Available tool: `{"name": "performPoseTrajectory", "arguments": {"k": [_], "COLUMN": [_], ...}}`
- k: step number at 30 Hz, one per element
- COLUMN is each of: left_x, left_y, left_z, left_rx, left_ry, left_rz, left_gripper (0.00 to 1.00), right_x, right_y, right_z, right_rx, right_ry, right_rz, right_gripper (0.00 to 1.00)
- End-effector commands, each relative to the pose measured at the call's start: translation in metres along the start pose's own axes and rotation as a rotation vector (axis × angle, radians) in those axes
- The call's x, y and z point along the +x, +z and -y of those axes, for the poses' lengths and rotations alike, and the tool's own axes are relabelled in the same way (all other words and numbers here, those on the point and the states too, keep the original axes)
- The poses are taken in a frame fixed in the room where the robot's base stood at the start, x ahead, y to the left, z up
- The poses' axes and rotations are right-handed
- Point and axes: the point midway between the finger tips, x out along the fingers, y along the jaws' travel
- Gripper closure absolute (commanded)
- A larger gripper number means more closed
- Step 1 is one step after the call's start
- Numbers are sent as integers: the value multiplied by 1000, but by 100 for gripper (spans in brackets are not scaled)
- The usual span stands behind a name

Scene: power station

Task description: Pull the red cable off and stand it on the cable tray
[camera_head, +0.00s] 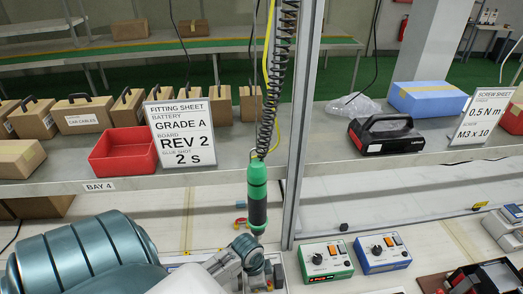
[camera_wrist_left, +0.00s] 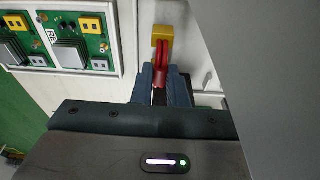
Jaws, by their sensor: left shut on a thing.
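In the left wrist view, the red cable (camera_wrist_left: 161,55) shows as a short upright red piece below a yellow connector (camera_wrist_left: 163,33) on a pale surface. My left gripper (camera_wrist_left: 161,80) is shut on the lower part of the red cable; its upper end still meets the yellow connector. In the head view my left gripper (camera_head: 243,262) is at the bottom centre, below the hanging screwdriver, and the cable in it is hidden. I cannot pick out the cable tray in either view. My right gripper is in neither view.
A green and black screwdriver (camera_head: 257,195) hangs on a coiled cord just above my left gripper. A metal post (camera_head: 300,130) rises beside it. Green (camera_head: 326,260) and blue (camera_head: 382,251) control boxes stand to the right. Two green boards (camera_wrist_left: 75,40) are at the wrist view's upper left.

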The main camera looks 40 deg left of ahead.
Motion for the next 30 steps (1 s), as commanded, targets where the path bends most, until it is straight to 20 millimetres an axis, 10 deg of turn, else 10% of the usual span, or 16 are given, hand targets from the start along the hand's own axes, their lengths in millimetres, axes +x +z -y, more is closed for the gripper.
{"name": "performPoseTrajectory", "arguments": {"k": [13,18,30], "left_x": [6,5,5], "left_y": [1,1,1], "left_z": [0,0,0], "left_rx": [0,0,0], "left_ry": [0,0,0], "left_rz": [0,0,0], "left_gripper": [100,62,44], "right_x": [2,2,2], "right_y": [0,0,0], "right_z": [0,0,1], "right_rx": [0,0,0], "right_ry": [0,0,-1], "right_rz": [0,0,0], "right_gripper": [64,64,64]}}
